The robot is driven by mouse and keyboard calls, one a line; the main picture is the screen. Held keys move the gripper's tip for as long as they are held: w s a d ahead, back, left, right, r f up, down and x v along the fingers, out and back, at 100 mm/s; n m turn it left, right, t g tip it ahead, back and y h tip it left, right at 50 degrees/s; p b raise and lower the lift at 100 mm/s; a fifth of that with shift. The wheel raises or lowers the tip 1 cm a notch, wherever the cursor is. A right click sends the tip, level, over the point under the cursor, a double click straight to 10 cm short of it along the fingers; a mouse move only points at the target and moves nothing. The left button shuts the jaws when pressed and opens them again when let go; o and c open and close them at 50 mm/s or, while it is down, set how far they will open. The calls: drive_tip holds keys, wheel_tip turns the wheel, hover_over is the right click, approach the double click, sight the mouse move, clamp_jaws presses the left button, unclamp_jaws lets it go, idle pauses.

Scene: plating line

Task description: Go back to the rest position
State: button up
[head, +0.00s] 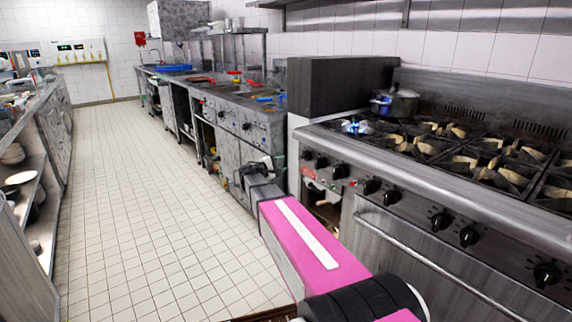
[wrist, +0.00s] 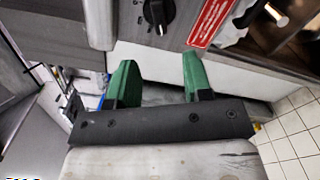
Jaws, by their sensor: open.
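My gripper (wrist: 158,84) shows in the wrist view as a dark bar with two green fingers set apart. It is open, and nothing is between the fingers. In the head view my pink and black arm reaches forward from the lower right, beside the front of the stove (head: 440,205). The gripper end is small and dark there, so its fingers cannot be made out. In the wrist view a black knob (wrist: 158,12) and a red label (wrist: 211,22) on an appliance front are just beyond the fingers.
A tiled aisle floor (head: 140,210) lies clear on the left. A shelf unit with dishes (head: 20,178) lines the far left. A counter line with knobs (head: 228,118) runs along the right. A pot (head: 402,103) stands at the back of the stove, beside a dark box-like block (head: 335,85).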

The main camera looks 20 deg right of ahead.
drive_tip(key=s+a+f+m+g+y, duration=0.2)
drive_tip(key=s+f+m+g+y, duration=0.45)
drive_tip(key=s+f, duration=0.9)
drive_tip(key=s+a+f+m+y, duration=0.1)
drive_tip(key=s+a+f+y, duration=0.1)
drive_tip(key=s+a+y, duration=0.3)
drive_tip(key=s+a+f+m+y, duration=0.1)
drive_tip(key=s+a+f+y, duration=0.2)
drive_tip(key=s, duration=0.6)
drive_tip(key=shift+s+a+f+m+y, duration=0.15)
drive_tip(key=shift+s+a+m+y, duration=0.15)
drive_tip(key=shift+a+y, duration=0.9)
